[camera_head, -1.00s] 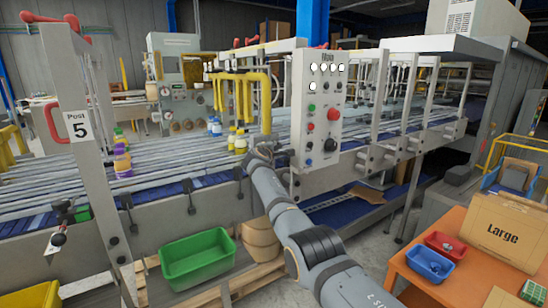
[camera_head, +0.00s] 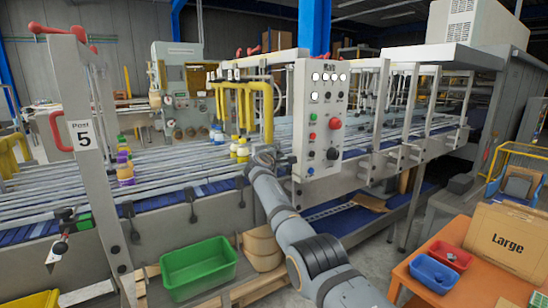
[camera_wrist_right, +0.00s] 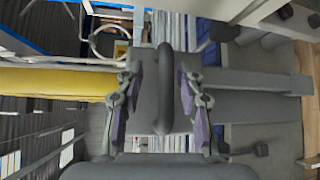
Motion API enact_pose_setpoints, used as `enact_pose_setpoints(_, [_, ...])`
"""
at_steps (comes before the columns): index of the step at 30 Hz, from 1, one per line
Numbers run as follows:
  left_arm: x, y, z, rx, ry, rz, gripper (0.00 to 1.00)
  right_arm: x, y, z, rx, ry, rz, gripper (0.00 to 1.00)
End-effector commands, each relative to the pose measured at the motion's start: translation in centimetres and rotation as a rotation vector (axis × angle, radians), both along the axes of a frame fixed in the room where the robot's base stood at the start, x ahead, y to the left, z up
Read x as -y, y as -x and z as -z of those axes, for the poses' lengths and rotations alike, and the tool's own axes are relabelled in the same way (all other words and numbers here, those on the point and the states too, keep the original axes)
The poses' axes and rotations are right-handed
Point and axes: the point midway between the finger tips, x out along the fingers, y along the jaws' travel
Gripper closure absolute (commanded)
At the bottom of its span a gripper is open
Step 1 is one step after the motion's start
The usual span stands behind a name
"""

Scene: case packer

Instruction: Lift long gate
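In the right wrist view, a dark grey bar handle (camera_wrist_right: 165,80) stands on a grey panel that looks like the long gate (camera_wrist_right: 145,88). My right gripper (camera_wrist_right: 160,110) is open, its purple-padded fingers on either side of the handle. A gap shows between each finger and the handle. In the head view my right arm reaches up from the bottom to the conveyor's front edge. There my right gripper (camera_head: 262,156) is small and partly hidden by the arm, and the gate cannot be made out. My left gripper is in neither view.
The control panel (camera_head: 321,115) stands close to the right of my right gripper. A post marked 5 (camera_head: 79,131) is at the left. A green bin (camera_head: 198,266) is below, and an orange table (camera_head: 408,274) is at the right.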

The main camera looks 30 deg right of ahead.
Motion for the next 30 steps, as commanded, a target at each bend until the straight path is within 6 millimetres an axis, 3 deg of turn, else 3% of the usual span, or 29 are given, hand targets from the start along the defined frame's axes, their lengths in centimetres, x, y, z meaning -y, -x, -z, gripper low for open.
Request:
enact_pose_setpoints(8, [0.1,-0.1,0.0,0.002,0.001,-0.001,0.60,-1.3,1.4,-0.1,0.001,0.000,0.000,0.63])
enact_pose_setpoints(24, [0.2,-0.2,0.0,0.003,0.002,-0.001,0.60,-7.4,8.4,-1.5,0.002,0.000,-0.002,0.63])
enact_pose_setpoints(30, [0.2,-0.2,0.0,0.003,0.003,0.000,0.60,-7.8,9.0,-1.7,0.001,0.000,0.000,0.63])
